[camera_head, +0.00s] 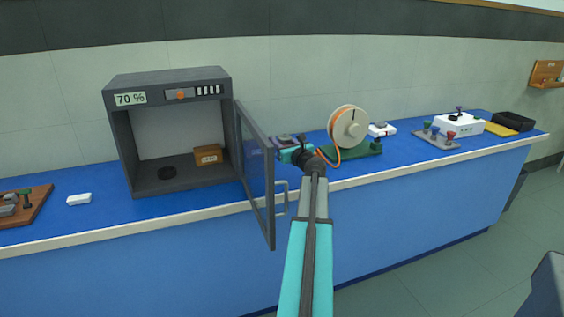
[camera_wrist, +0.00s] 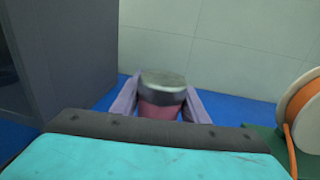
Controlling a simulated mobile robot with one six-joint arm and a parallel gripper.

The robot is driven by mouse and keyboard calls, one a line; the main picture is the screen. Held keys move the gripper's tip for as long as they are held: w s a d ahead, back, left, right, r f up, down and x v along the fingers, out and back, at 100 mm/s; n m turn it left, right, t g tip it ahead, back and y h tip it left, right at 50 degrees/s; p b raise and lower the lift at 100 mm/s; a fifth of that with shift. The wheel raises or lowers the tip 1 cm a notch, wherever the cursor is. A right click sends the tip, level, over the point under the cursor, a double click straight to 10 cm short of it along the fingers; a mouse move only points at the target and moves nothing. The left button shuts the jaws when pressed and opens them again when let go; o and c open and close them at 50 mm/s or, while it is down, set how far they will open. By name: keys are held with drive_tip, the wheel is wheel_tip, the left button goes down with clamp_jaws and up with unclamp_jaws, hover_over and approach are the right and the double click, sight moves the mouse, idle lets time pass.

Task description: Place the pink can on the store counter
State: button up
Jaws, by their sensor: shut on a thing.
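My gripper (camera_head: 290,146) is at the end of my outstretched arm, over the blue-topped counter (camera_head: 95,212), beside the open glass door of a grey cabinet. In the wrist view my gripper (camera_wrist: 160,100) has its two pale fingers on either side of the pink can (camera_wrist: 160,112) and is shut on it. The can has a grey lid and looks upright; its lower part is hidden by my gripper body. In the head view I cannot make out the can clearly. I cannot tell whether it touches the counter.
The grey cabinet (camera_head: 120,153) stands left with its glass door (camera_head: 256,178) swung outward, close to my arm. A cable spool (camera_head: 348,128) on a green base stands close right. A white controller box (camera_head: 459,124) is farther right.

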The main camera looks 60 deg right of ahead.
drive_tip(key=shift+f, duration=2.1)
drive_tip(key=shift+f+b, duration=0.3)
drive_tip(key=shift+f, duration=1.6)
drive_tip(key=shift+f, duration=0.1)
drive_tip(key=o, duration=1.1)
drive_tip(key=shift+o, duration=0.2)
drive_tip(key=shift+b+v, duration=0.35)
drive_tip(key=shift+v, duration=5.7)
